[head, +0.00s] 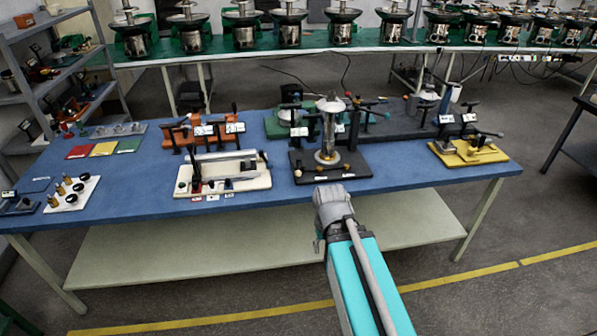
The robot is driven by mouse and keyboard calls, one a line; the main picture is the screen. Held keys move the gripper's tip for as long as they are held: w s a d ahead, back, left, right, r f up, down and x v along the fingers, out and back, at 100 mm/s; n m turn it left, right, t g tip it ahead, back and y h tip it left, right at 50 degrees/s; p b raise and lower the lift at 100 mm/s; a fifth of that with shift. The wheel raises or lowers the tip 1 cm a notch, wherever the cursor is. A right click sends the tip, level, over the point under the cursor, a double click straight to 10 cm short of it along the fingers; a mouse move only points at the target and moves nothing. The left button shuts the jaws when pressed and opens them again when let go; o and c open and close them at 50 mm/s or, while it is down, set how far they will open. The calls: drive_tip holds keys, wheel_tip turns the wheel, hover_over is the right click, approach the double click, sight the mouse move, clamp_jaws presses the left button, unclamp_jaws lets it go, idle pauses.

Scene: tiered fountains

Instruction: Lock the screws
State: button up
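My arm reaches up from the bottom edge, and its grey end (333,207) is in front of the blue table's front edge, just below the black fixture (306,172) in the picture. I cannot make out my gripper's fingers or whether they hold anything. A silver, stem-like metal part (328,130) stands upright on the black fixture, over a pale round base. Clamps with black handles stand beside it. No screws can be clearly told at this size. Small brass-coloured pieces (68,189) stand on a white plate (86,183) at the table's left end.
The blue table (125,180) also bears a white clamp fixture (235,183), an orange fixture (180,135), a yellow fixture (470,153) and coloured squares (103,149). Shelves stand at the left. A row of tiered fountains (290,25) stands on the bench behind.

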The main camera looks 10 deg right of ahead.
drive_tip(key=w+d+f+n+t+h+b, duration=0.3)
drive_tip(key=w+d+f+n+h+b, duration=0.15)
drive_tip(key=w+n+b, duration=0.35)
drive_tip(key=n+t+y+b, duration=0.1)
drive_tip(key=n+t+b, duration=1.6)
drive_tip(key=n, duration=1.1)
approach(298, 168)
drive_tip(key=s+a+r+g+b, duration=0.1)
drive_tip(key=s+g+b, duration=0.1)
drive_tip(key=s, duration=0.2)
drive_tip(key=shift+r, duration=0.15)
drive_tip(key=shift+w, duration=0.1)
drive_tip(key=w+d, duration=0.1)
drive_tip(key=w, duration=0.3)
drive_tip(key=w+d, duration=0.1)
drive_tip(key=w, duration=0.8)
drive_tip(key=shift+w+d, duration=0.2)
drive_tip(key=shift+d, duration=0.2)
